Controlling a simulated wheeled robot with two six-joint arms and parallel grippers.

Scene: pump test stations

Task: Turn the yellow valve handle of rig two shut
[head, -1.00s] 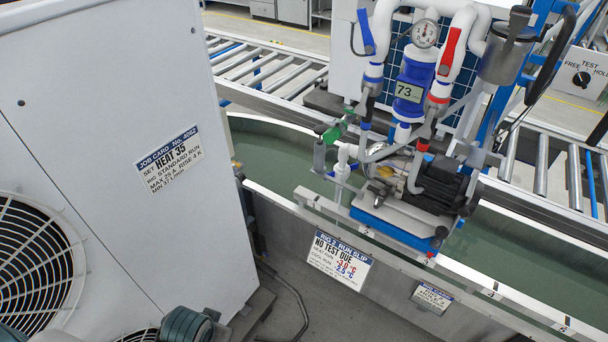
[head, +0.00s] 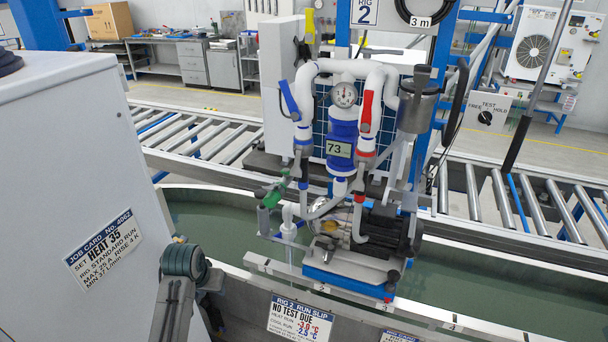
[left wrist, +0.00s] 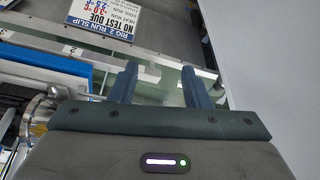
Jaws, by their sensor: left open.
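Rig two's pump (head: 385,230) stands on a blue base (head: 345,283) under the RIG 2 sign (head: 366,12). Other handles on the rig are a blue lever (head: 289,98), a red lever (head: 367,112) and a green handle (head: 276,194). My left gripper (left wrist: 160,78) is open and empty in the left wrist view, with the tank's edge beyond its fingers. The head view shows only part of my left arm.
A large white cabinet (head: 70,170) with a job card (head: 104,247) stands close on the left. The tank's metal rim (head: 420,308) and a run slip (head: 300,320) are in front of the rig. Roller conveyors (head: 205,145) run behind it.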

